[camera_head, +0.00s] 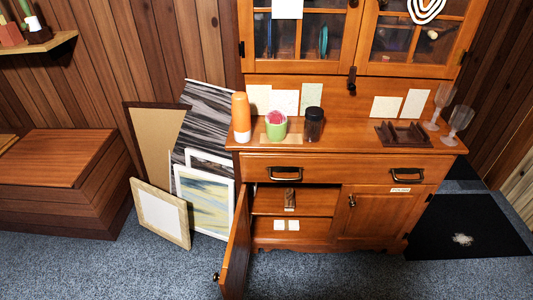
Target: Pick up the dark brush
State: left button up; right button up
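I cannot tell for sure which thing is the dark brush. A small brown upright object (290,199), too small to identify clearly, stands on the shelf inside the open left compartment of the wooden cabinet (390,172). A dark brown, low object with raised parts (402,134) lies on the right of the cabinet's counter; it looks more like a rack or tray. Neither of my grippers is in view.
The cabinet's left door (235,250) stands open toward me. An orange bottle (241,117), a green cup (276,125), a dark jar (313,125) and two glasses (460,120) stand on the counter. Frames (160,212) lean at left. The blue carpet (120,270) in front is clear.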

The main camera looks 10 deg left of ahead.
aim_at(289, 195)
jog(key=j+z, duration=0.2)
jog(key=j, duration=0.6)
jog(key=j+z, duration=0.25)
jog(key=j, duration=0.5)
jog(key=k+j+z, duration=0.2)
jog(key=j, duration=0.55)
jog(key=i+j, duration=0.05)
